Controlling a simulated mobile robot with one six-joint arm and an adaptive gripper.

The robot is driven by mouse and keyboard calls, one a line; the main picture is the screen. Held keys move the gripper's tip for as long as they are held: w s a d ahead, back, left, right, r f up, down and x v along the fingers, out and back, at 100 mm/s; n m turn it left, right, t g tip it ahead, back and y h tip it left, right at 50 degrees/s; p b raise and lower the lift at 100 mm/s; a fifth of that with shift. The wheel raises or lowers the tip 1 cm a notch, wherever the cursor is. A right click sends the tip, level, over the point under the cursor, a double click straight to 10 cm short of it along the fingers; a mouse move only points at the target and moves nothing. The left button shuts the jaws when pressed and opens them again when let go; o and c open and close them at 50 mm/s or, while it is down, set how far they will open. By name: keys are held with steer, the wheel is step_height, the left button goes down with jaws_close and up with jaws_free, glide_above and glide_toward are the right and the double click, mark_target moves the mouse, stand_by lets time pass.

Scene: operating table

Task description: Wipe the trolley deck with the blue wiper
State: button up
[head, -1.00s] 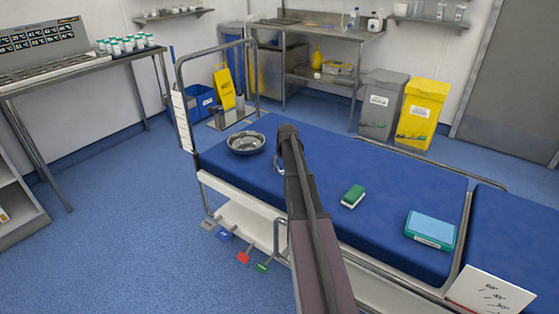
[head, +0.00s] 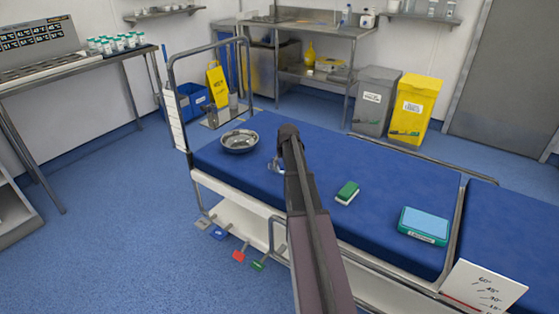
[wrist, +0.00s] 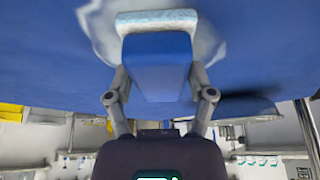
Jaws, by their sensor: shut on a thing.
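The trolley deck (head: 395,195) is a long blue padded surface with metal rails. My gripper (wrist: 160,78) is shut on the blue wiper (wrist: 158,60), a blue block with a pale pad (wrist: 155,20) at its far end. A pale, whitish patch (wrist: 205,40) shows on the blue surface around the pad; whether the pad touches the deck I cannot tell. In the head view my gripper (head: 276,165) is partly hidden behind my arm, over the left part of the deck, and the wiper itself is hidden.
On the deck are a metal bowl (head: 239,142) left of my gripper, a green and white sponge (head: 347,192) to the right, and a teal box (head: 423,225) farther right. An angle card (head: 482,288) stands at lower right. Bare deck lies between sponge and box.

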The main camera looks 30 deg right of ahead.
steer(key=shift+s+d, duration=0.15)
steer(key=shift+s, duration=0.3)
steer(key=shift+s, duration=0.1)
steer(key=shift+s+d, duration=0.35)
steer(key=shift+s, duration=0.45)
steer(key=shift+s+d, duration=0.35)
steer(key=shift+s, duration=0.4)
steer(key=shift+s+d, duration=0.35)
steer(key=shift+s, duration=0.5)
steer(key=shift+s+d, duration=0.35)
steer(key=shift+s, duration=0.5)
steer(key=shift+a, duration=0.1)
steer(key=shift+s+a, duration=0.25)
steer(key=shift+a, duration=0.35)
